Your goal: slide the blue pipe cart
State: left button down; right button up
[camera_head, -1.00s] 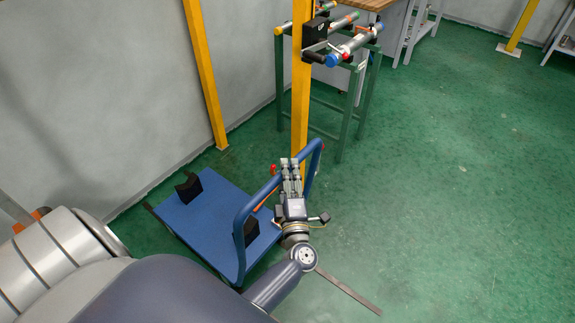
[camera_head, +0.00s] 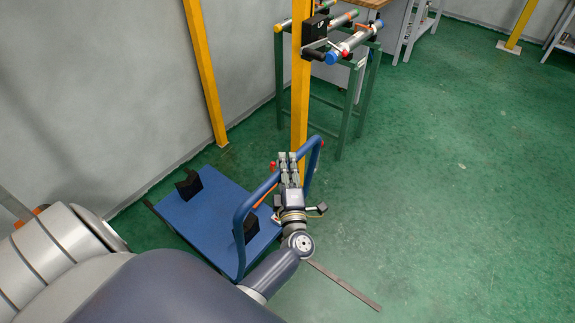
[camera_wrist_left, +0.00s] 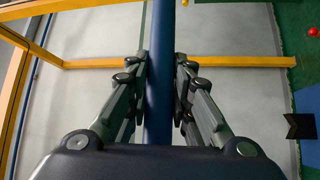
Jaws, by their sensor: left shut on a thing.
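The blue pipe cart (camera_head: 190,215) stands on the green floor near the wall. It has a flat deck and an arched blue push handle (camera_head: 240,235). Two black V-shaped cradles, one far (camera_head: 189,184) and one near (camera_head: 249,228), sit on the deck; no pipe shows in them. My left gripper (camera_head: 287,160) is shut on the handle's upper bar. In the left wrist view the blue bar (camera_wrist_left: 159,85) runs between the two fingers. My right gripper is in neither view.
A yellow post (camera_head: 300,110) stands just beyond the handle, and another yellow post (camera_head: 205,75) is by the wall. A green stand (camera_head: 346,105) with pipes and a vise is behind. A flat dark strip (camera_head: 343,285) lies on the floor. Open floor is at right.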

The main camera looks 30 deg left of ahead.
pick_arm(q)
jog(key=w+a+b, duration=0.1)
jog(key=a+b, duration=0.2)
jog(key=a, duration=2.1)
jog(key=shift+w+r, duration=0.25)
jog(key=shift+w, duration=0.15)
jog(key=c, duration=1.4)
grip_release()
jog(key=shift+a+f, duration=0.1)
jog(key=shift+f, duration=0.1)
jog(key=shift+d, duration=0.2)
jog(key=v, duration=1.1)
jog(key=shift+s+d+f, duration=0.1)
jog(key=shift+s+d, duration=0.1)
jog(key=shift+s, duration=0.2)
